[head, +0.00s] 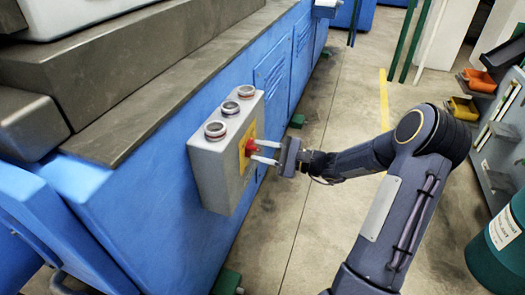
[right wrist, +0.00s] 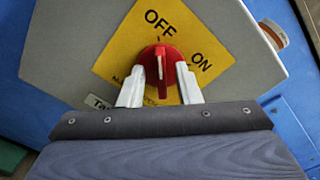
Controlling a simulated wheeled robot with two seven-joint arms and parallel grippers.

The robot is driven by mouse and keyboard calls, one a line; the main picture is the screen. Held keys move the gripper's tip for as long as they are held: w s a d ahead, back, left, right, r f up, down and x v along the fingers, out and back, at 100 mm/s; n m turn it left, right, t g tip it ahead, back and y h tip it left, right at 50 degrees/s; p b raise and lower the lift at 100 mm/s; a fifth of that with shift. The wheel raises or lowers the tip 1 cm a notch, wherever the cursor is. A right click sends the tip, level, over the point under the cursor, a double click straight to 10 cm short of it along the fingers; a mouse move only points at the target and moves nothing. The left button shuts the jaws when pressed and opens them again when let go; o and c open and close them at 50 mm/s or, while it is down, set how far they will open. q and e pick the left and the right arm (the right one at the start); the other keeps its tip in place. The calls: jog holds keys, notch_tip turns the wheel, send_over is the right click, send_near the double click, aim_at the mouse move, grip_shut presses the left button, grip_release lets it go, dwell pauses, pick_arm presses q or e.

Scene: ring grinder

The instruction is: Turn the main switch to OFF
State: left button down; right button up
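The main switch is a red rotary knob (right wrist: 160,72) on a yellow plate (right wrist: 125,50) with "OFF" printed at the top and "ON" at the right. Its white pointer line stands nearly upright in the right wrist view, towards "OFF". In the head view the knob (head: 251,148) sticks out from the side of the grey control box (head: 215,172). My right gripper (head: 258,152) is at the knob. Its two pale fingers stand apart, one on each side of the red handle, with a gap visible between them. My left gripper is out of view.
The grey box is mounted on the blue machine (head: 150,215) and carries several round buttons on top. A grey ledge (head: 170,75) runs above it. Open floor (head: 335,115) lies to the right.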

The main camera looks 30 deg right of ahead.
jog(key=p+v, duration=0.1)
jog(key=v, duration=0.6)
jog(key=shift+s+d+p, duration=0.25)
jog(key=shift+d+p, duration=0.05)
dwell(0.4)
jog(key=s+a+r+n+g, duration=0.3)
jog(key=s+a+n+g, duration=0.1)
jog(key=a, duration=0.3)
jog(key=s+a+r+n+g, duration=0.2)
jog(key=s+a+n+g, duration=0.2)
jog(key=a, duration=0.3)
jog(key=s+a+n+h, duration=0.3)
jog(key=s+n+h, duration=0.55)
jog(key=s, duration=0.65)
notch_tip(320, 180, up, 26)
jog(key=p, duration=2.6)
jog(key=shift+w+n+y, duration=0.25)
jog(key=shift+n+y, duration=0.1)
